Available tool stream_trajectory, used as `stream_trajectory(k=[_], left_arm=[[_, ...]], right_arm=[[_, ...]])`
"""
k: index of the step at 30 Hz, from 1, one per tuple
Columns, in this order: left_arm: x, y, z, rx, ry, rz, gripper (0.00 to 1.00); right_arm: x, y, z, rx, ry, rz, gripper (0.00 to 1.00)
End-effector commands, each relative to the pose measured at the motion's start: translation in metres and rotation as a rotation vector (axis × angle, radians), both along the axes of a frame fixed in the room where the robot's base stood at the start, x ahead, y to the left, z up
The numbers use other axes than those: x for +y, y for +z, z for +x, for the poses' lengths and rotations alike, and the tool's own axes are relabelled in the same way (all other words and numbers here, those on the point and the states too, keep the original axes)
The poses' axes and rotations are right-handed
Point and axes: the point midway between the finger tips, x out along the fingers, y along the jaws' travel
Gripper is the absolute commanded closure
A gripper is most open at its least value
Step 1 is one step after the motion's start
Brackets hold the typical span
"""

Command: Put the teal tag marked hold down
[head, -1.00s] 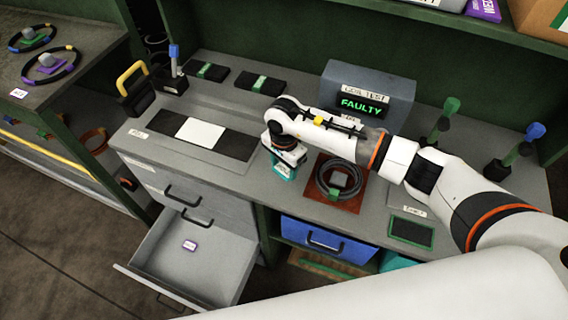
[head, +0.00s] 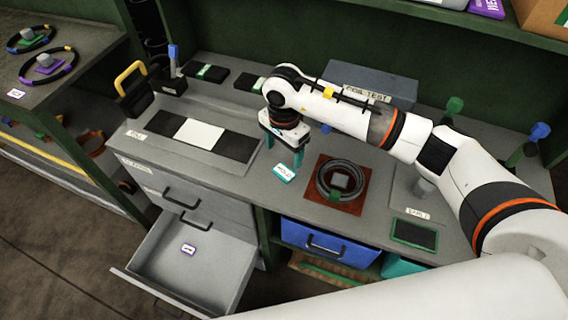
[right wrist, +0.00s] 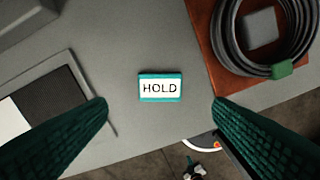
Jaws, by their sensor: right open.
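The teal tag marked HOLD (head: 284,173) lies flat on the grey worktop, between the black-and-white strip and the brown square board. In the right wrist view the tag (right wrist: 160,87) lies face up between the fingers and apart from both. My right gripper (head: 283,160) is open and empty, with its teal fingers just above and behind the tag. The fingers also frame the lower part of the right wrist view (right wrist: 160,108). My left gripper does not show.
A coiled grey hose (head: 338,181) lies on the brown board (head: 323,200) right of the tag. The coil test box (head: 385,88) stands behind my right arm. An open drawer (head: 215,265) holding a purple-edged tag juts out at the front left. A blue drawer (head: 325,238) sits below the worktop.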

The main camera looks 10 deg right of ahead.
Motion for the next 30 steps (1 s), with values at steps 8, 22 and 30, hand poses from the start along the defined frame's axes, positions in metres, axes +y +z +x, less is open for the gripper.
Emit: stream_trajectory(k=[8, 22, 30], left_arm=[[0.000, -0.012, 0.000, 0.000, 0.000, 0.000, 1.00], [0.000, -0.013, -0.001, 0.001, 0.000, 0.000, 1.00], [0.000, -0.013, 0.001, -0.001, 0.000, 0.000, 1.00]], right_arm=[[0.000, 0.041, 0.001, -0.002, -0.001, 0.001, 0.25], [0.000, 0.048, 0.000, 0.000, -0.001, 0.000, 0.25], [0.000, 0.048, 0.000, 0.001, -0.001, 0.000, 0.25]])
